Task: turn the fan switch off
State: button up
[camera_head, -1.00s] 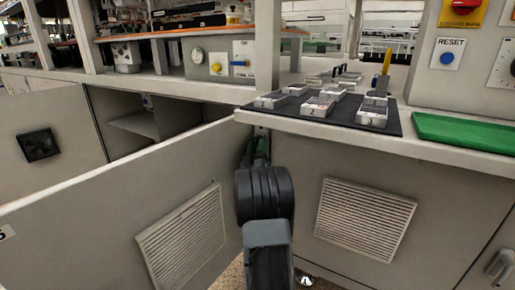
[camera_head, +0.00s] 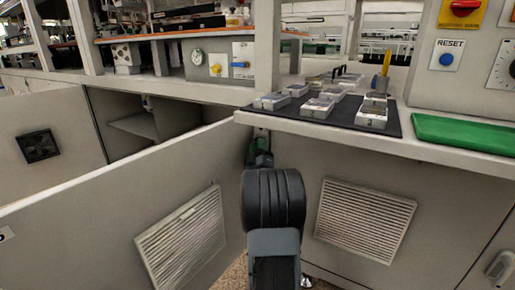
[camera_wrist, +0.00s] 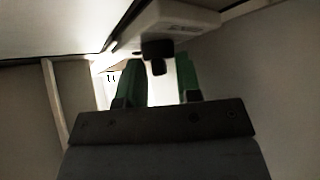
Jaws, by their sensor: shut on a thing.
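In the wrist view, a pale box (camera_wrist: 185,18) is fixed up under an overhanging surface. A black switch (camera_wrist: 157,52) with a small lever pointing down sits on the near end of the box; I take it for the fan switch. My gripper (camera_wrist: 160,72) has two green fingers, one on each side of the lever, and is shut on it. Shadow and glare hide the exact contact. In the head view, my gripper (camera_head: 262,146) shows only as a bit of green under the worktop corner; my black wrist hides most of it, and the switch is out of sight there.
The worktop (camera_head: 375,141) overhangs the gripper, carrying a black mat with metal blocks and a green tray (camera_head: 462,132). An open cabinet door (camera_head: 120,205) stands close on the left. A vented panel (camera_head: 365,218) is on the right. A control box (camera_head: 465,65) has a RESET button.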

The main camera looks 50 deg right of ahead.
jog(key=shift+n+y, duration=0.8)
jog(key=o, duration=0.5)
jog(key=shift+o, duration=0.2)
jog(key=shift+s, duration=0.1)
jog(key=p+v, duration=0.2)
jog(key=v, duration=1.1)
jog(key=shift+s+a+f, duration=0.15)
jog(key=shift+a+f, duration=0.05)
jog(key=shift+f, duration=0.15)
